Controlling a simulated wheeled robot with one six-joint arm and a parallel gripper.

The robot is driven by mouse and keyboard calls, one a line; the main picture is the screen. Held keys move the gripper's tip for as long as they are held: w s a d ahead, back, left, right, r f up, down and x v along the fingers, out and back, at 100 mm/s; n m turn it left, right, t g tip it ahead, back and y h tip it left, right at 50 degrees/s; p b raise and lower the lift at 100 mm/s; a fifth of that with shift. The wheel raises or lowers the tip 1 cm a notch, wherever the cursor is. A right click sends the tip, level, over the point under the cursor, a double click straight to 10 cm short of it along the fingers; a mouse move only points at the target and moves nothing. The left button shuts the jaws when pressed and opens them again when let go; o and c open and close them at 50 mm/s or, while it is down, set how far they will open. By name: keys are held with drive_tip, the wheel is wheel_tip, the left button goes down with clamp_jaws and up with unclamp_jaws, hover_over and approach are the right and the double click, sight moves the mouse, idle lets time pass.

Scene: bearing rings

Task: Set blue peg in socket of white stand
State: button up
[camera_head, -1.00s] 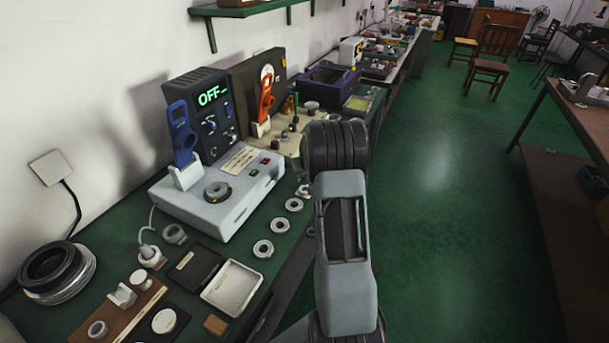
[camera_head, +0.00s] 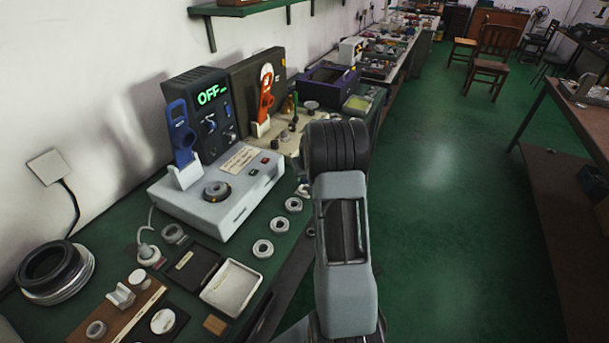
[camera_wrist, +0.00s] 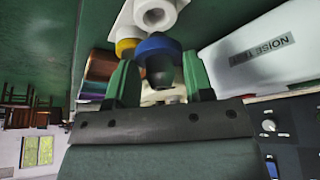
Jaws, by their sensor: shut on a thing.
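In the wrist view, my gripper (camera_wrist: 159,66) has its two green fingers on either side of the blue peg (camera_wrist: 157,44), which has a wide blue head and a dark rounded part. The gripper is shut on it. A white stand (camera_wrist: 127,22) with a round socket opening shows just beyond the peg at the top of the view. The peg overlaps its lower part, and I cannot tell whether they touch. In the head view, my arm hides the gripper, the peg and the stand.
The white tester box (camera_wrist: 230,62) is close on the right in the wrist view. It also shows in the head view (camera_head: 225,211), with a blue tool (camera_head: 181,135) standing on it. Metal rings (camera_head: 263,249) and a white tray (camera_head: 232,288) lie on the green bench.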

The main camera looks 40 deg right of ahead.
sight(305, 182)
drive_tip(key=shift+f+b, duration=1.85)
drive_tip(key=o, duration=1.2)
drive_tip(key=v, duration=1.4)
drive_tip(key=shift+s+a+f+b, duration=0.1)
drive_tip(key=shift+b, duration=0.2)
drive_tip(key=shift+s+a+r+n+g+y+p, duration=0.15)
drive_tip(key=shift+s+a+r+n+p, duration=0.4)
drive_tip(key=shift+s+a, duration=3.2)
drive_tip(key=shift+s+a+r+n+g+y+p, duration=0.2)
drive_tip(key=shift+s+a+r+n, duration=0.5)
drive_tip(key=shift+s+a, duration=3.05)
drive_tip(key=shift+s+a+r+n+t+y+p, duration=0.1)
drive_tip(key=shift+s+a+r+n+y+p, duration=0.35)
drive_tip(key=shift+s+a, duration=3.3)
